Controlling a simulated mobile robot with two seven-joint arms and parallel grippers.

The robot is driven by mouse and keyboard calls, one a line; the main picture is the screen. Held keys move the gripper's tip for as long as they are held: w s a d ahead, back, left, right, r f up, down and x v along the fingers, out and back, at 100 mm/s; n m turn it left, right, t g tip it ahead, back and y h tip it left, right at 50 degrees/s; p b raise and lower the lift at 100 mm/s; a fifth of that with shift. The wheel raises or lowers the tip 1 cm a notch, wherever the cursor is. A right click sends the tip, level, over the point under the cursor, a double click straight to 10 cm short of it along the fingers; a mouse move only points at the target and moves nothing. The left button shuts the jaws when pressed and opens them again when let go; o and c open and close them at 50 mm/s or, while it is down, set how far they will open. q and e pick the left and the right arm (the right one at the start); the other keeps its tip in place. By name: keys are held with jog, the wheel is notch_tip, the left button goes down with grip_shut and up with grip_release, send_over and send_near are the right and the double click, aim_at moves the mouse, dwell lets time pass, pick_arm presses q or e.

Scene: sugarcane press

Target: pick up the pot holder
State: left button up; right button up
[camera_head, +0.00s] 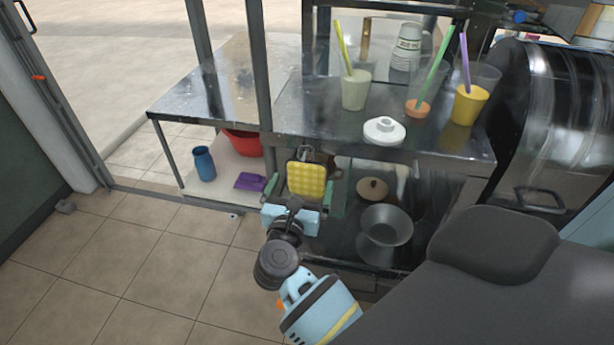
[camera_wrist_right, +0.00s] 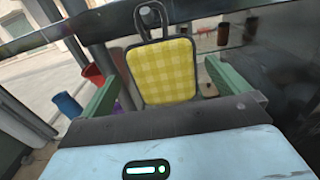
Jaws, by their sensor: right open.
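The pot holder (camera_head: 306,180) is a yellow checked pad with a dark edge and a loop at its top. It hangs upright by the loop at the front edge of the metal counter. In the right wrist view the pot holder (camera_wrist_right: 163,71) stands straight ahead, between the green fingers. My right gripper (camera_head: 303,190) is open, with one finger on each side of the pad; the right wrist view also shows the gripper (camera_wrist_right: 165,85) apart from the pad's side edges. My left gripper is not in view.
The metal counter (camera_head: 300,118) holds several cups with straws and a white lid (camera_head: 384,131). Below are a metal bowl (camera_head: 386,226), a brown lid (camera_head: 372,189), a blue jar (camera_head: 204,163), a red basin (camera_head: 243,143) and a purple dustpan (camera_head: 250,181).

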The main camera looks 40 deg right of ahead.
aim_at(305, 172)
jog(key=shift+x, duration=0.95)
jog(key=x, duration=0.1)
jog(key=p+x, duration=0.1)
jog(key=x, duration=0.2)
jog(key=shift+w+d+r, duration=0.15)
jog(key=shift+d+r, duration=0.1)
jog(key=shift+r, duration=0.1)
jog(key=shift+w+d, duration=0.2)
jog(key=c, duration=0.8)
